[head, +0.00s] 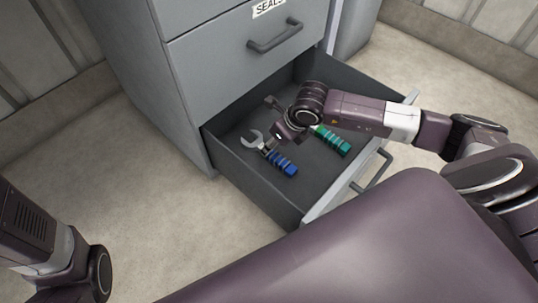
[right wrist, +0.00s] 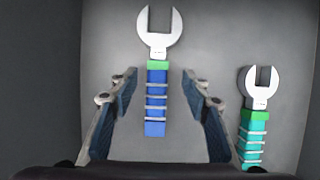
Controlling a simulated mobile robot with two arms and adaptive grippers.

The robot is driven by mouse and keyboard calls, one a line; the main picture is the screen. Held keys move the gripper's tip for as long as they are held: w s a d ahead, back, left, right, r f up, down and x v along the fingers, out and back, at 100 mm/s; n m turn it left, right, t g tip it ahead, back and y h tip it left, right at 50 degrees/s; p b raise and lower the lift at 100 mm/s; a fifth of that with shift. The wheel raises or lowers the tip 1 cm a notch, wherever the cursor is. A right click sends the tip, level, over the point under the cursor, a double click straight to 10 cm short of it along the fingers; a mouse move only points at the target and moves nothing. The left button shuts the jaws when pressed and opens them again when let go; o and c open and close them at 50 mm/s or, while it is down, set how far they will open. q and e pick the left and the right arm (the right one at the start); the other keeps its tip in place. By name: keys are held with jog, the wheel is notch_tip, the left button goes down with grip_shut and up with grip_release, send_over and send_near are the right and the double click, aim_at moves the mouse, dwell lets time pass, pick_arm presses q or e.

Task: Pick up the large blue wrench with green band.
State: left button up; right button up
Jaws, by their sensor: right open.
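The large blue wrench (head: 283,165) lies in the open drawer, its grey open-ended head toward the drawer's left side. In the right wrist view the blue wrench (right wrist: 156,100) shows its green band just below the head. My right gripper (right wrist: 160,84) is open, with one finger on each side of the blue handle in that view; I cannot tell its exact height above it. In the head view my right gripper (head: 278,138) is over the drawer and partly hides the wrench near its band. My left gripper is out of view; only part of the left arm shows.
A teal wrench (right wrist: 253,135) with a green band lies to the right in the same drawer; its handle also shows in the head view (head: 332,141). The drawer walls (head: 250,180) surround both wrenches. The closed drawer labelled SEALS (head: 240,45) is above.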

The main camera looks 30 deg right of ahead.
aim_at(271, 153)
jog(key=f+b, duration=0.2)
jog(key=f, duration=0.1)
jog(key=f+b, duration=0.1)
jog(key=shift+w+a+f+b, duration=0.15)
jog(key=shift+w+a+b, duration=0.1)
jog(key=shift+a+b, duration=0.1)
jog(key=shift+w+f, duration=0.2)
jog(key=shift+f, duration=0.05)
jog(key=shift+r, duration=0.1)
grip_shut()
